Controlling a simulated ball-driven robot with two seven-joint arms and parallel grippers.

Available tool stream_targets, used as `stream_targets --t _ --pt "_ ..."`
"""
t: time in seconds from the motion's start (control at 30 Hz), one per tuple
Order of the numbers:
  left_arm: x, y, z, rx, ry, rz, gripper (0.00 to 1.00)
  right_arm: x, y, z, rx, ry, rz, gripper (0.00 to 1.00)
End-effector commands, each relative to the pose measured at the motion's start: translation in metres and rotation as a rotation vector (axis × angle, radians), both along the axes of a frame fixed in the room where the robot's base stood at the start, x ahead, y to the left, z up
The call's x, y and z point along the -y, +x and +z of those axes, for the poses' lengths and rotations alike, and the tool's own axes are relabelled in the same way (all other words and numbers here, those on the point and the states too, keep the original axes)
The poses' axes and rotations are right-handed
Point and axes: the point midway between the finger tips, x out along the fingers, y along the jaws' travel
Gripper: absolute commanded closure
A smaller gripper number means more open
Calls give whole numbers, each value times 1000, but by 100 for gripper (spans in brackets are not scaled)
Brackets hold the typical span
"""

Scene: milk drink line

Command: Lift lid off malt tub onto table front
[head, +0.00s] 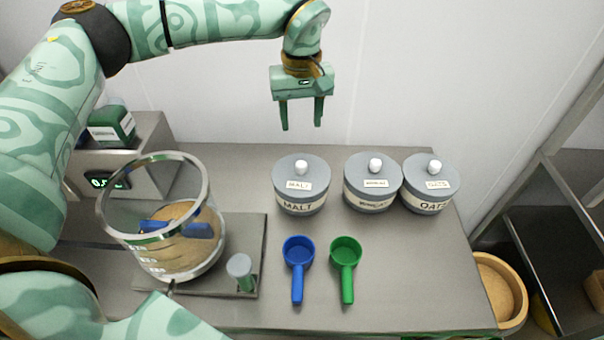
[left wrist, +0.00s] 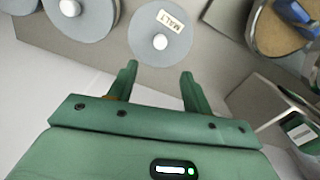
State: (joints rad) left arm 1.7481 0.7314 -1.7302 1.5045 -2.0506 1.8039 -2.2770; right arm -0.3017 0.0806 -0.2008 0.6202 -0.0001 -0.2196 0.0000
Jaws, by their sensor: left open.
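The malt tub (head: 300,198) is a grey tub with a "MALT" band, standing at the back middle of the table. Its grey lid (head: 289,171) with a white knob (head: 301,167) is on it. In the left wrist view the lid (left wrist: 145,30) and its white knob (left wrist: 159,41) show beyond the fingertips. My left gripper (head: 302,128) is open and empty, pointing down above and behind the malt tub, apart from it. The table front (head: 390,305) is bare to the right of the scoops. My right gripper is not seen.
Two more lidded tubs, one (head: 371,192) beside malt and the oats tub (head: 430,193), stand to the right. A blue scoop (head: 298,252) and green scoop (head: 346,254) lie in front. A large clear container (head: 165,215) stands at left. A wooden bin (head: 503,290) is at right.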

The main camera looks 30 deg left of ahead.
Motion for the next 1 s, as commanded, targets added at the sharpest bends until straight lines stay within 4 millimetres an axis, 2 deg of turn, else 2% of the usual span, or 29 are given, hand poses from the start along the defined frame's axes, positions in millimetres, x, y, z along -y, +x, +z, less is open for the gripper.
stream_targets --t 0.03,0.1,0.3,0.53,0.8,1.0 --pt "0 -1 -17 -6 -1 -1 50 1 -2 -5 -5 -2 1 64" --pt "0 -1 -35 -6 -1 0 50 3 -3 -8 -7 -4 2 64" --pt "1 -1 -70 -3 -2 -1 50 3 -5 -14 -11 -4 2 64" --pt "1 -1 -85 -2 -4 -1 50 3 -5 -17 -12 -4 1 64" --pt "1 -3 -127 -4 -4 0 50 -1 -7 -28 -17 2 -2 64" --pt "1 -2 -129 1 -4 -1 50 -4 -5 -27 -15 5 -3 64"
